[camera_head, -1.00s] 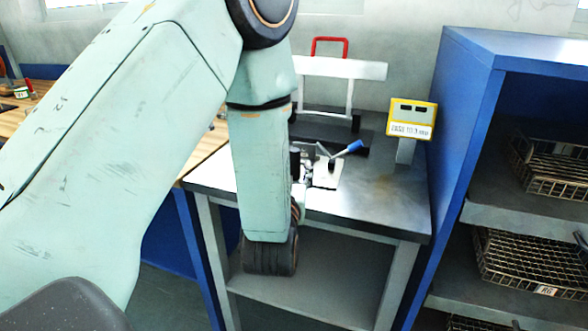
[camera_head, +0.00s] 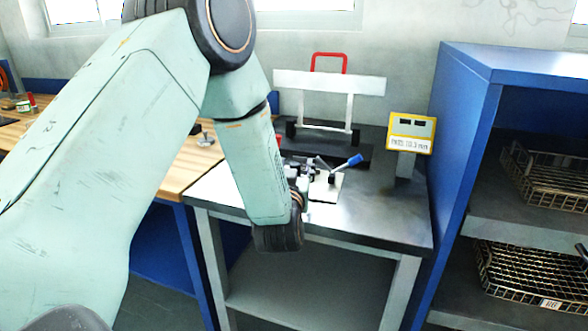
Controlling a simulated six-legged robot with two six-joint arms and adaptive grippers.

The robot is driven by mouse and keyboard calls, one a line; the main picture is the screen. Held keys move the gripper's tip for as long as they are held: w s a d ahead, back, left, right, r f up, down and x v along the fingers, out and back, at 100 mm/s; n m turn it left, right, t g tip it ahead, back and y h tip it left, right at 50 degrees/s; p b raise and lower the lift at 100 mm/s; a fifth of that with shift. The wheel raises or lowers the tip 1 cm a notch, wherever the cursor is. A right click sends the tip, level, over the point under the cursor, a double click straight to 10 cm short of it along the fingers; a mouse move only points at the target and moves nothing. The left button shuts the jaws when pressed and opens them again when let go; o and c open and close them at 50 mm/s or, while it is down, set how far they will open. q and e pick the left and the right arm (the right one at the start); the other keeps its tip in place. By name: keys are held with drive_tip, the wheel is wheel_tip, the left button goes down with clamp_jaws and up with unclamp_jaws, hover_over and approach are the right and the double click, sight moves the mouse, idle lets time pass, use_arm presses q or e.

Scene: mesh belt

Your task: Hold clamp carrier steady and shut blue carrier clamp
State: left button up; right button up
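The clamp carrier (camera_head: 327,190) is a small pale plate on the dark-topped steel table. The clamp on it has a blue handle (camera_head: 350,161) that slants up to the right. My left arm comes in from the left and crosses in front of the table. My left gripper (camera_head: 303,174) is small and dark at the carrier's left side, partly hidden behind my own wrist. I cannot tell whether its fingers touch the carrier or how far apart they are. My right gripper is not in view.
A white frame with a red handle (camera_head: 329,62) stands at the table's back. A yellow-edged display (camera_head: 411,133) stands at the back right. A blue shelf (camera_head: 463,130) with wire baskets (camera_head: 543,175) is close on the right. The table's front right (camera_head: 385,215) is clear.

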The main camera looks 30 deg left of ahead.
use_arm(q)
drive_tip(key=shift+s+d+r, duration=0.25)
drive_tip(key=c, duration=0.5)
drive_tip(key=shift+a+f, duration=0.1)
drive_tip(key=shift+f, duration=0.1)
clamp_jaws()
drive_tip(key=o, duration=0.5)
unclamp_jaws()
drive_tip(key=shift+w, duration=0.1)
drive_tip(key=shift+r, duration=0.1)
clamp_jaws()
idle(0.4)
